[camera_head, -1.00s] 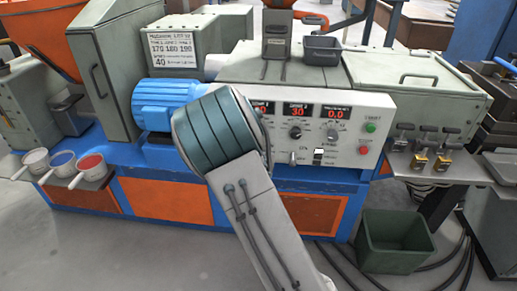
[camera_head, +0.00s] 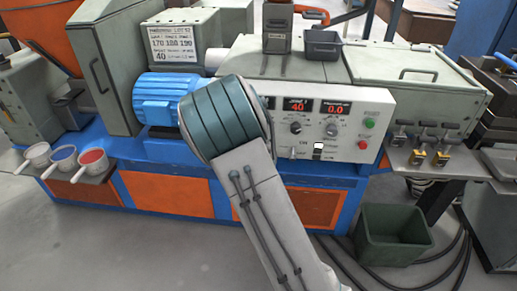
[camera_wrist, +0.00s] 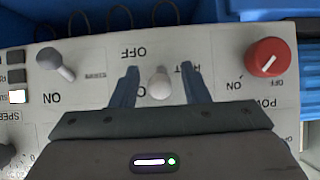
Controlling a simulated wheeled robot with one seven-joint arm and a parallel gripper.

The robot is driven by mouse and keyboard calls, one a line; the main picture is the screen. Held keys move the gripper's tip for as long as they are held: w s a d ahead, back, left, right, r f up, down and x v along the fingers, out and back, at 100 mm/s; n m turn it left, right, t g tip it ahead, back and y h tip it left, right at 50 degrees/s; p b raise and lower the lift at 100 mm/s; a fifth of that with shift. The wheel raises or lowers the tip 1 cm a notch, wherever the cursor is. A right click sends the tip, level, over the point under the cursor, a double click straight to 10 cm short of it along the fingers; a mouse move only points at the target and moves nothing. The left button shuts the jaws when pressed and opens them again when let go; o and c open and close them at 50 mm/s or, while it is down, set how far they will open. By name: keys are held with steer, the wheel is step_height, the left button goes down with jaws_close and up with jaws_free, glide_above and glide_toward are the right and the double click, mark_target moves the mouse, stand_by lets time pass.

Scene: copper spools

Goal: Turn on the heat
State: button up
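In the wrist view, a pale round-tipped toggle lever (camera_wrist: 160,86) stands on the grey control panel, with an upside-down OFF label beyond it. A partly covered label beside it shows only an H and a T. My gripper (camera_wrist: 160,84) is open, with one finger on each side of this lever; contact with the lever cannot be told. In the head view my arm hides the gripper and the left part of the control panel (camera_head: 350,100). A red display (camera_head: 298,105) reads 40, and the one to its right reads 0.0.
A red rotary power knob (camera_wrist: 268,57) is to the right in the wrist view. Another toggle (camera_wrist: 55,62) is to the left, near a lit button (camera_wrist: 17,97).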

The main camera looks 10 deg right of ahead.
steer(key=p+v, duration=0.4)
steer(key=v, duration=0.9)
steer(key=shift+s, duration=0.35)
steer(key=shift+a+r, duration=0.1)
steer(key=shift+r, duration=0.05)
